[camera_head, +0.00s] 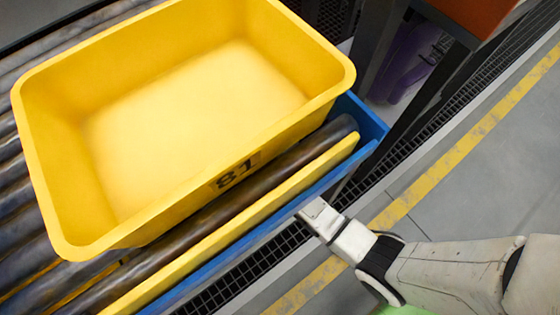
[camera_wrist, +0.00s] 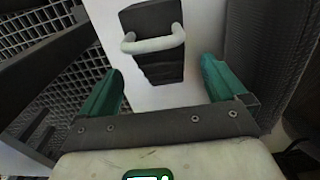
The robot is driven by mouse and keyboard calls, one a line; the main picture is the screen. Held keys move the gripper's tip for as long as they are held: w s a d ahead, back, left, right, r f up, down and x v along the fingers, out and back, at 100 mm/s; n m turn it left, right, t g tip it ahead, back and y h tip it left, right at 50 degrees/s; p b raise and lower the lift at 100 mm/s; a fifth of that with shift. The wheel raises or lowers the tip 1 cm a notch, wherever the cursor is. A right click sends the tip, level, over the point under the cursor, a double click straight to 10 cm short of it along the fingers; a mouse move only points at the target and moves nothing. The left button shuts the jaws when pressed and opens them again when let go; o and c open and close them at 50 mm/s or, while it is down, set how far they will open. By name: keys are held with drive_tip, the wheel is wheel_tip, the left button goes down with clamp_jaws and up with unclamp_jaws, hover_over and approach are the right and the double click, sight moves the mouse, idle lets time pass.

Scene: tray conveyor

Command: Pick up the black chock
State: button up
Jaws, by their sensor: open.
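The black chock (camera_wrist: 153,68) shows in the wrist view, a dark block with a pale bar handle (camera_wrist: 152,44) across its front. It is at top centre against a white surface. My gripper (camera_wrist: 165,85) has its two teal fingers spread wide, with nothing between the tips. The chock lies ahead of the gap between them, apart from both fingers. In the head view my arm reaches in from the lower right to beside the blue conveyor edge. The fingertips and the chock do not show there.
An empty yellow tray (camera_head: 240,146) marked 81 sits on the conveyor rollers (camera_head: 22,215). A blue side rail (camera_head: 255,238) runs along the conveyor, close to my wrist. Dark mesh (camera_wrist: 45,45) stands left in the wrist view. Grey floor with a yellow line (camera_head: 455,155) lies to the right.

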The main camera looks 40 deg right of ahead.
wheel_tip(320, 180, down, 6)
drive_tip(key=b, duration=0.3)
drive_tip(key=shift+s+b, duration=0.15)
drive_tip(key=shift+b, duration=0.2)
drive_tip(key=shift+c, duration=0.4)
drive_tip(key=c, duration=1.3)
drive_tip(key=shift+r, duration=0.1)
drive_tip(key=shift+c, duration=0.6)
drive_tip(key=shift+r, duration=0.15)
